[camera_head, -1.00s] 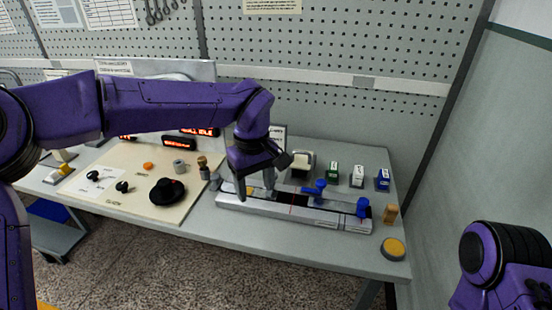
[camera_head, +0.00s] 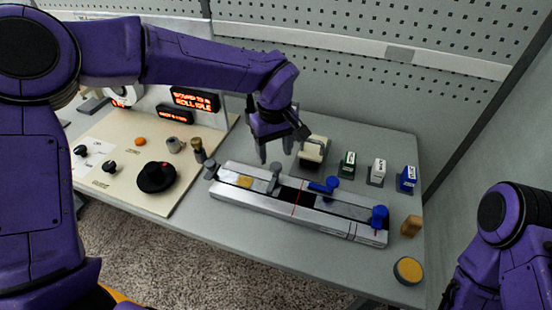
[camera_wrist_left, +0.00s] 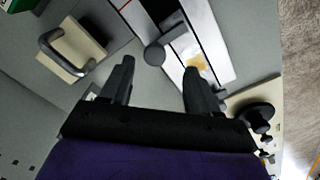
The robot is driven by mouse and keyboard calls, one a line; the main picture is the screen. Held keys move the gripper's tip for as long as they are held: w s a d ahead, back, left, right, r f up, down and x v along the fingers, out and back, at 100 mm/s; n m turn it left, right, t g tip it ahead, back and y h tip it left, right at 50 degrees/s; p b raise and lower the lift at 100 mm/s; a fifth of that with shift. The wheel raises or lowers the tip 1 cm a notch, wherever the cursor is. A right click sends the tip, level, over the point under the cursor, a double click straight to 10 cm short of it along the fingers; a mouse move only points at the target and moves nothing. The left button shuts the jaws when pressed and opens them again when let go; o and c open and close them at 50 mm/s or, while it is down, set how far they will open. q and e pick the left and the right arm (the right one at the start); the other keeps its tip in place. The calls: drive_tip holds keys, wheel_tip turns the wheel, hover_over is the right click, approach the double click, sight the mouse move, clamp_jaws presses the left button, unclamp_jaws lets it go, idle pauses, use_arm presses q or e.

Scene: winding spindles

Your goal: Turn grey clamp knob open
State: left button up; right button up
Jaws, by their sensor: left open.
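The long fixture (camera_head: 300,207) lies on the bench with a grey clamp (camera_head: 275,176) standing on its left half. The clamp's round grey knob (camera_wrist_left: 153,54) and short arm show in the left wrist view.
A blue clamp (camera_head: 327,187) and blue end knob (camera_head: 380,216) are on the fixture's right half. The control panel (camera_head: 120,140) with a black knob (camera_head: 156,177) lies left. A yellow button (camera_head: 408,270) is front right.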

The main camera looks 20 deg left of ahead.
sight(276, 166)
use_arm(q)
drive_tip(key=f, duration=0.2)
drive_tip(key=w+f, duration=0.1)
drive_tip(key=f, duration=0.2)
drive_tip(key=shift+w+f, duration=0.2)
drive_tip(key=shift+f, duration=0.05)
drive_tip(key=shift+s+r, duration=0.15)
drive_tip(key=shift+s, duration=0.2)
drive_tip(key=shift+c, duration=0.6)
drive_tip(key=shift+w, duration=0.15)
drive_tip(key=c, duration=0.9)
use_arm(e)
drive_tip(key=shift+w+r, duration=0.1)
drive_tip(key=shift+w, duration=0.2)
